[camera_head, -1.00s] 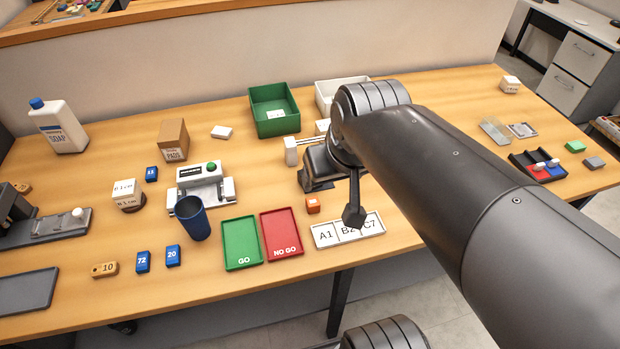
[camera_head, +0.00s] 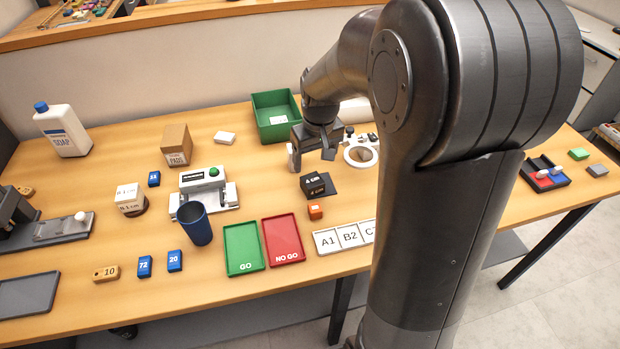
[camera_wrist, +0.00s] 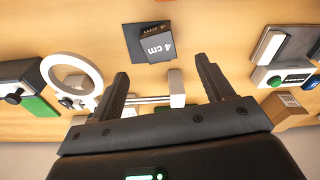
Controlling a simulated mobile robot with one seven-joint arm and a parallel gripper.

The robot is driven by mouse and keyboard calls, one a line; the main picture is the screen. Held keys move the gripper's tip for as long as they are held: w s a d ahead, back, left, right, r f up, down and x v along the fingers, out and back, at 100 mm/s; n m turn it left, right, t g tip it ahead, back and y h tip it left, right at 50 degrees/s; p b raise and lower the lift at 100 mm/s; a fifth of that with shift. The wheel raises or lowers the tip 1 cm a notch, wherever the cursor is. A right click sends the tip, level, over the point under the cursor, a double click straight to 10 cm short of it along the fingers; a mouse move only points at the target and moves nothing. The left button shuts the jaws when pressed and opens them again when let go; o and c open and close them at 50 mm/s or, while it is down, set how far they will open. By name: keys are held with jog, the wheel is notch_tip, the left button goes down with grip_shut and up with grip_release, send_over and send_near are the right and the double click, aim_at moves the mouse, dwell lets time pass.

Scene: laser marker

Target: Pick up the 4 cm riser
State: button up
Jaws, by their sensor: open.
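The 4 cm riser (camera_head: 313,184) is a small black block with white "4 cm" lettering. It rests on a thin dark square plate (camera_head: 332,186) on the bench, behind the small orange block. In the wrist view, the riser (camera_wrist: 156,45) lies ahead of the fingertips, roughly centred between them. My gripper (camera_head: 312,157) is open and empty, behind the riser in the head view. Both fingers show apart in the wrist view (camera_wrist: 162,68). The fingers and the riser are not touching.
A white post with rods (camera_wrist: 177,88) lies close to the fingers. A white ring-shaped device (camera_head: 361,153) stands right of the riser, a green bin (camera_head: 262,130) behind. The orange block (camera_head: 315,211), red NO GO tray (camera_head: 284,255) and label strip (camera_head: 326,242) lie in front.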

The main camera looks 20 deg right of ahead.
aim_at(313, 180)
jog(key=f, duration=0.5)
jog(key=shift+w+f, duration=0.15)
jog(key=shift+w, duration=0.15)
jog(key=shift+w+f, duration=0.2)
jog(key=shift+f, duration=0.65)
jog(key=shift+w+f, duration=0.25)
jog(key=shift+f, duration=0.6)
jog(key=shift+w+f, duration=0.2)
jog(key=shift+f, duration=0.65)
jog(key=c, duration=1.2)
